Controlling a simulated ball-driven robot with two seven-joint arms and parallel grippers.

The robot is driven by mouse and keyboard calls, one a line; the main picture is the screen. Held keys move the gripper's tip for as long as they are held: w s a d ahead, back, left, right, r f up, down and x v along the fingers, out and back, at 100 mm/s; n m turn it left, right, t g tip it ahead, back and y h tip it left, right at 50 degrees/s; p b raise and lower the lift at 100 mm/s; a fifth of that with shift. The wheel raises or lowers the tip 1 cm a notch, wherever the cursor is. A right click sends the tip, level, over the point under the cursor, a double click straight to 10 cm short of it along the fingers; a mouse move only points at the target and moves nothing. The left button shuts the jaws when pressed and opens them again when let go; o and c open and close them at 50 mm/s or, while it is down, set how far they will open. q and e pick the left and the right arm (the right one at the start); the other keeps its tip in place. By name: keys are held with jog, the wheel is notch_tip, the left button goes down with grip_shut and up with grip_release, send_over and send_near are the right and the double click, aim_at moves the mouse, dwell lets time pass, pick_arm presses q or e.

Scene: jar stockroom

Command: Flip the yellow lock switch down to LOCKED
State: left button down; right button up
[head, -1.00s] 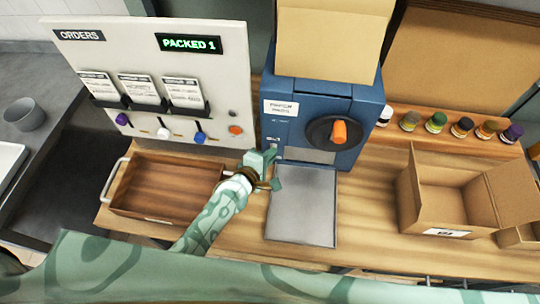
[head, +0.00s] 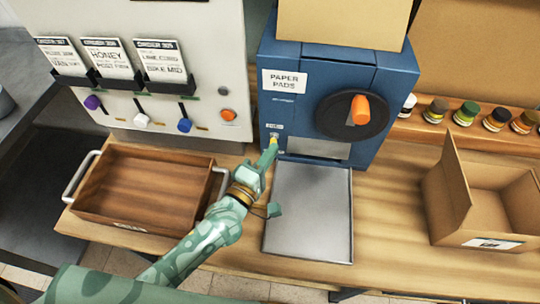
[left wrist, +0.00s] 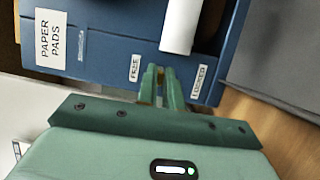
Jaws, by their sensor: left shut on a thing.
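The yellow lock switch (head: 274,138) is a small piece low on the left of the blue paper-pads machine's front (head: 298,104). My left gripper (head: 271,149) reaches up to it, and its fingers are shut on the switch. In the left wrist view the fingers (left wrist: 160,82) stand between the FREE label (left wrist: 134,68) and the LOCKED label (left wrist: 202,82). Only a sliver of yellow (left wrist: 160,73) shows between them. The fingers hide most of the switch, so I cannot tell its exact position. My right gripper is not in view.
An orange-handled black dial (head: 352,115) is right of the switch. A grey metal tray (head: 310,215) lies below the machine. A wooden drawer box (head: 125,222) stands left and an open cardboard box (head: 450,210) right. An order panel (head: 190,60) rises at the left.

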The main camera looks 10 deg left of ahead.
pick_arm(q)
jog(key=c, duration=1.5)
grip_release()
jog(key=shift+c, duration=0.2)
jog(key=v, duration=0.7)
jog(key=shift+s+p, duration=0.25)
jog(key=shift+p, duration=0.1)
jog(key=shift+s+a, duration=0.1)
